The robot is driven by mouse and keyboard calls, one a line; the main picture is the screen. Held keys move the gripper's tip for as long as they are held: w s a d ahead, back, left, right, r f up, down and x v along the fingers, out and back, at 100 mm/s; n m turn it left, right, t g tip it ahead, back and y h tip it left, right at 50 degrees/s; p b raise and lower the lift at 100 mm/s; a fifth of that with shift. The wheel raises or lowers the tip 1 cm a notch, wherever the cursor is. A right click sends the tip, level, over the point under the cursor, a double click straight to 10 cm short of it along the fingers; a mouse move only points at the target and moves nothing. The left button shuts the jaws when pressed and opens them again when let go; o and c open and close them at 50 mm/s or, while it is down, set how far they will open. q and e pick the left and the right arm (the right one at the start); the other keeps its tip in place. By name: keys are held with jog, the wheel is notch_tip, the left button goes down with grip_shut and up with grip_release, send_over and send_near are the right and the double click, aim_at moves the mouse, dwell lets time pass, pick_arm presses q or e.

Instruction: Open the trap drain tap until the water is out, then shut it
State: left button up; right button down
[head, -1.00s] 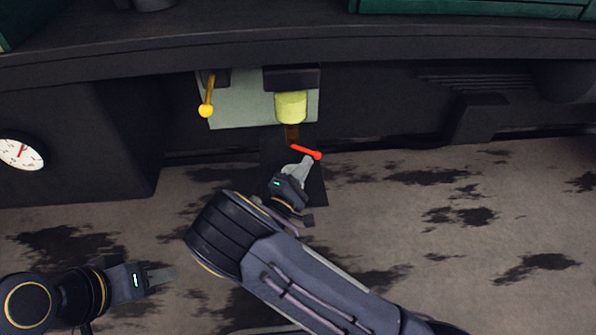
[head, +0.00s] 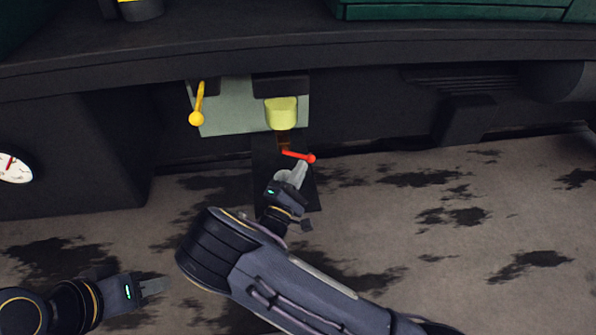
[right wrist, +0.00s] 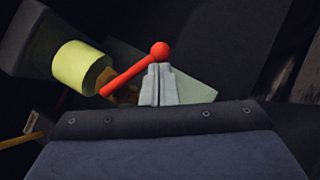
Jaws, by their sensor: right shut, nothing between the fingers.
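The drain tap has a red lever (head: 298,155) with a round knob, below a yellow-green cylinder (head: 281,113) on the dark underframe. In the head view the lever runs nearly level, its knob to the right. My right gripper (head: 300,168) is shut and empty, its tips just below the knob end. In the right wrist view the red lever (right wrist: 132,70) slants up to its knob, and the shut fingers (right wrist: 157,85) are close against or just under the knob; contact is unclear. My left gripper (head: 152,287) is away at the lower left, its fingers seeming together. No water shows.
A yellow-knobbed lever (head: 197,110) hangs left of the cylinder before a pale plate (head: 232,115). A gauge (head: 14,168) sits at the far left. The dark ledge (head: 300,50) overhangs above. The stained floor (head: 450,210) is open to the right.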

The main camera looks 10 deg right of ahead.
jog(key=n+t, duration=0.1)
jog(key=d+r+n+t+y+p, duration=0.1)
jog(key=n, duration=0.1)
jog(key=d+r+n+t+p, duration=0.1)
jog(key=n, duration=0.1)
jog(key=shift+y, duration=0.3)
dwell(0.5)
jog(key=w+f+v, duration=0.1)
jog(key=f+v, duration=0.1)
jog(key=v, duration=1.1)
jog(key=shift+w+a, duration=0.35)
jog(key=shift+w, duration=0.05)
jog(key=shift+f, duration=0.1)
